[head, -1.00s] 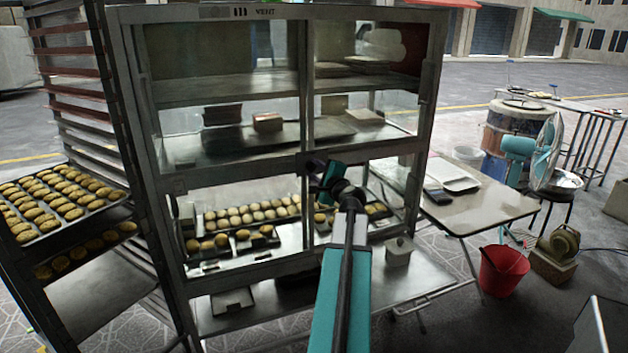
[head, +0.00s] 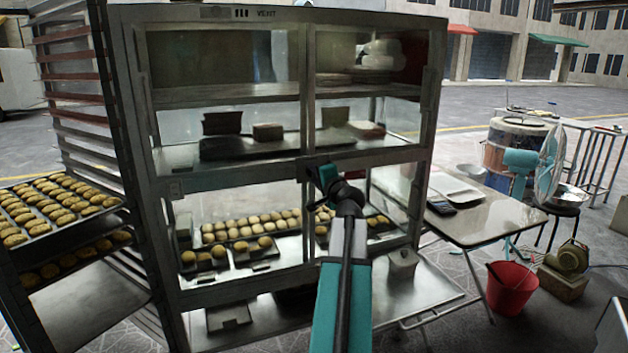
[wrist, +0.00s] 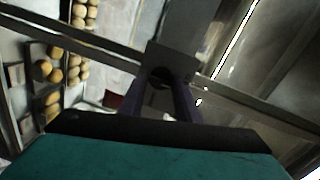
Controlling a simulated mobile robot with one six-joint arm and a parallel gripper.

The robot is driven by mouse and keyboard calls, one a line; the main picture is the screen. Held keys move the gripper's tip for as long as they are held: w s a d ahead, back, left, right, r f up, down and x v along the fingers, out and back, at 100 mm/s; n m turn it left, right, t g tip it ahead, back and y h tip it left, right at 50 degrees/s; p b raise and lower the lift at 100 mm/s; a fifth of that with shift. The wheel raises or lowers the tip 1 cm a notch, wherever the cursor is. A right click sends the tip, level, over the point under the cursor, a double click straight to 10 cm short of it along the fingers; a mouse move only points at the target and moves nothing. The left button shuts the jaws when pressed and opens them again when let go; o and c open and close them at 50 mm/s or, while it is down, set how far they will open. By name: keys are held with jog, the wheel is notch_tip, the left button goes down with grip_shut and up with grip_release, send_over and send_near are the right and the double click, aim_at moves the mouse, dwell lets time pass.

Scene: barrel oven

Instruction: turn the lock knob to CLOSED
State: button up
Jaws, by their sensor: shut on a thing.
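The lock is a dark square plate (wrist: 172,60) on the crossing of the metal bars of the glass-fronted cabinet, seen in the wrist view. A dark round knob (wrist: 160,77) sits on it, between the fingers. My gripper (wrist: 163,85) is shut on the knob, its two dark fingers on either side. In the head view my gripper (head: 313,190) is at the cabinet's central post, by the middle crossbar. My wrist and fingers hide most of the lock there. No knob mark or CLOSED label can be read.
The metal cabinet (head: 230,182) holds trays of buns behind glass. A rack with bun trays (head: 60,215) stands at left. At right are a folding table (head: 500,222), a red bucket (head: 512,288) and a fan (head: 553,150).

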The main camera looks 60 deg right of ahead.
jog(key=shift+w+r, duration=0.1)
jog(key=shift+r, duration=0.25)
jog(key=o, duration=0.8)
jog(key=shift+o, duration=1)
jog(key=shift+f, duration=0.2)
jog(key=b+v, duration=0.4)
jog(key=v, duration=0.9)
jog(key=shift+s+a, duration=0.2)
jog(key=shift+s, duration=0.15)
